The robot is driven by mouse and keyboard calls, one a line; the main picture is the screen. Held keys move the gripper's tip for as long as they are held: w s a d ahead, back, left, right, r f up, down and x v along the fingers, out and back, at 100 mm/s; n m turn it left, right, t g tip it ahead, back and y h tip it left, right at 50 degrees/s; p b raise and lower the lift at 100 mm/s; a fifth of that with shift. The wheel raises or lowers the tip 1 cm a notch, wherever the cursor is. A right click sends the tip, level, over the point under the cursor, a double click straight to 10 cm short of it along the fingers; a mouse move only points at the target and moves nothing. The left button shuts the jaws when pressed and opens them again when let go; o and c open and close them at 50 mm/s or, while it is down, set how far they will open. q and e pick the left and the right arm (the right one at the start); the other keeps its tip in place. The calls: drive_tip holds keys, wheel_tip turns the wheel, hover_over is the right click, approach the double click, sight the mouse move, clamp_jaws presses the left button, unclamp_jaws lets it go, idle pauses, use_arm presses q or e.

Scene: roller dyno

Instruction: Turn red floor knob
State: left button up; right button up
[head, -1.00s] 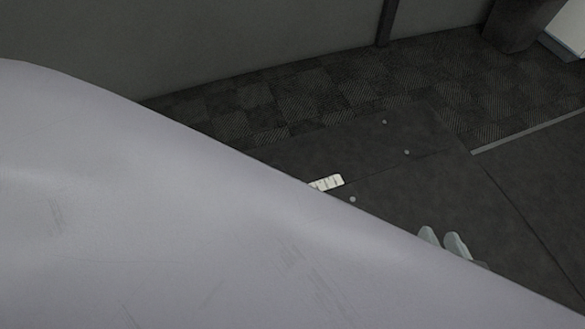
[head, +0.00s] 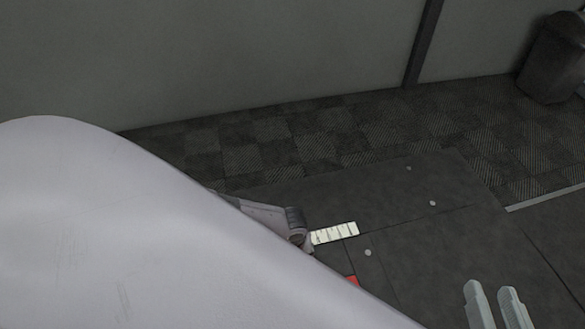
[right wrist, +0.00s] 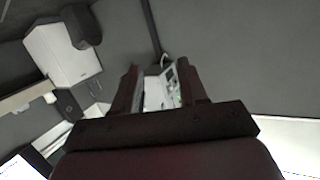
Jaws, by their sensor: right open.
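A small red piece (head: 352,281) shows on the floor at the edge of a large pale surface in the head view. Most of it is hidden, so I cannot tell its full shape or whether it is the knob. My right gripper (head: 493,307) is at the bottom right of the head view, its two pale fingers apart and empty. It is to the right of the red piece and clearly apart from it. In the right wrist view the gripper (right wrist: 160,88) shows as two dark fingers spread apart with nothing held between them. My left gripper cannot be made out.
The large pale surface blocks the lower left. A white ribbed strip (head: 335,233) lies on the dark floor plate (head: 420,235). A grey part with a dark end (head: 295,218) is beside it. A dark bin (head: 553,58) stands at the back right. The plate's right side looks clear.

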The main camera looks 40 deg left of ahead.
use_arm(q)
drive_tip(key=shift+f+b, duration=0.35)
drive_tip(key=shift+f, duration=0.5)
use_arm(e)
drive_tip(key=shift+s+d+r+t, duration=0.1)
drive_tip(key=shift+s+d+t, duration=0.05)
drive_tip(key=shift+d+t, duration=0.2)
